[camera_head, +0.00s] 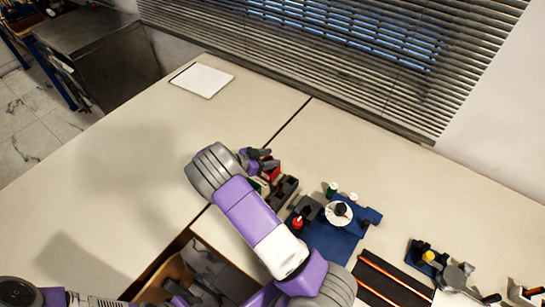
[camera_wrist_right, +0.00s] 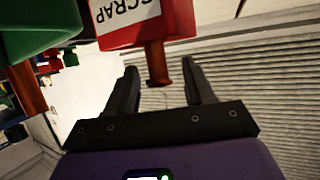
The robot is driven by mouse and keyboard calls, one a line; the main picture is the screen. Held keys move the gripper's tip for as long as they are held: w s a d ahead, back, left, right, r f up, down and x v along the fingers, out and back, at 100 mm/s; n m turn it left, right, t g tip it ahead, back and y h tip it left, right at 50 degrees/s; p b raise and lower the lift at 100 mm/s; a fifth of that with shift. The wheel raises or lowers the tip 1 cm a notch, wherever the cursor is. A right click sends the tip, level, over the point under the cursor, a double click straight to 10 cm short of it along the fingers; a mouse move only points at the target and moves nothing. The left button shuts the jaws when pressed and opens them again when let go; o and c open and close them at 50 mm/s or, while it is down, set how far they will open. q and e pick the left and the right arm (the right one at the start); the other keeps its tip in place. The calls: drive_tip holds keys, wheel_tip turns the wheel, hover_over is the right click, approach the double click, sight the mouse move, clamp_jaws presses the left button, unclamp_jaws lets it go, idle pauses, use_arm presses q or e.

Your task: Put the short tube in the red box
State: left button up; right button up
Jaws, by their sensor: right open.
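My right gripper (camera_head: 262,158) is open in the head view, beside the small red box (camera_head: 271,174) and green box. In the right wrist view its two fingers (camera_wrist_right: 163,92) are spread below the red box (camera_wrist_right: 130,22), which carries a white SCRAP label. A copper-brown cylinder (camera_wrist_right: 157,62) shows under the red box, between the fingers in the picture. I cannot tell whether it is the short tube or a post of the box; no contact with the fingers is visible. Purple parts at the bottom of the head view may be my left gripper (camera_head: 188,294); its jaws are unclear.
A green box (camera_wrist_right: 40,25) stands beside the red one, with a similar copper-brown cylinder (camera_wrist_right: 28,90) below. A blue mat (camera_head: 335,238) with small parts and a black tray (camera_head: 392,277) with orange strips lie to the right. The far left tabletop (camera_head: 130,125) is mostly clear.

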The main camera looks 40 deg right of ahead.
drive_tip(key=p+v, duration=0.1)
drive_tip(key=v, duration=0.9)
drive_tip(key=shift+a, duration=0.15)
drive_tip(key=shift+r, duration=0.15)
